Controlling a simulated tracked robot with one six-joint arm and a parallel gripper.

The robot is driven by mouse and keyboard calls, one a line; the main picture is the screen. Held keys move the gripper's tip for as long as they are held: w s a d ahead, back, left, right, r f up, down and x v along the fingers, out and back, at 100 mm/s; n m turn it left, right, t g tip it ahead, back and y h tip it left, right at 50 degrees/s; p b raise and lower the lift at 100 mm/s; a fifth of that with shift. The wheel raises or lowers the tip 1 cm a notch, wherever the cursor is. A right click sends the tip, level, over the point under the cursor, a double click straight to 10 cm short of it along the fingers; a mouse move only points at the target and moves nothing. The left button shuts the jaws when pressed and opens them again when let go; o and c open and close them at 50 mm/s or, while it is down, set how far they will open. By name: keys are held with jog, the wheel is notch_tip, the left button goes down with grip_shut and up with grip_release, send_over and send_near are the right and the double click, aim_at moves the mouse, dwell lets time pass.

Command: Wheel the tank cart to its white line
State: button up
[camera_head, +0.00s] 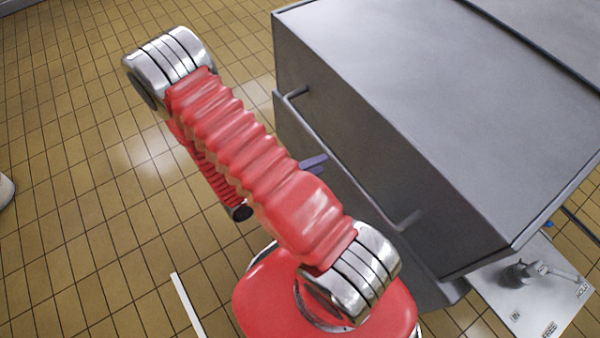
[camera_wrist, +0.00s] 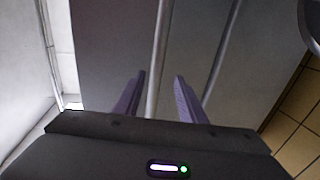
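The tank cart (camera_head: 440,85) is a big grey metal box at the right of the head view. A grey bar handle (camera_head: 352,172) runs along its side facing my arm. My gripper (camera_head: 316,163) is at this handle, mostly hidden behind my red arm; one purple finger shows. In the wrist view, the two purple fingers of my gripper (camera_wrist: 160,76) stand apart, with the handle (camera_wrist: 158,50) passing between them. A gap shows on each side of the bar, so they are not closed on it. A white line (camera_head: 187,305) lies on the floor at the lower left.
A pale metal plate (camera_head: 545,305) with a lever (camera_head: 535,270) and the words HOLD and FREE sits low at the cart's right end. The tiled floor (camera_head: 60,160) left of my arm is open. A pale rounded object (camera_head: 5,188) is cut off at the left edge.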

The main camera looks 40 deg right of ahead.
jog(key=v, duration=0.5)
jog(key=shift+a, duration=0.35)
jog(key=shift+r, duration=0.1)
jog(key=a+r+t+y, duration=0.2)
jog(key=a+r+y, duration=0.2)
jog(key=r, duration=0.7)
jog(key=s+a+r+t+y, duration=0.1)
jog(key=a+r+y, duration=0.4)
jog(key=r, duration=0.5)
jog(key=s+a+r+t+y, duration=0.1)
jog(key=a+r+t+y, duration=0.2)
jog(key=r+y, duration=0.3)
notch_tip(320, 180, up, 6)
jog(key=shift+a+f+n+t+y, duration=0.15)
jog(key=shift+a+n+t+y, duration=0.25)
jog(key=shift+a, duration=0.5)
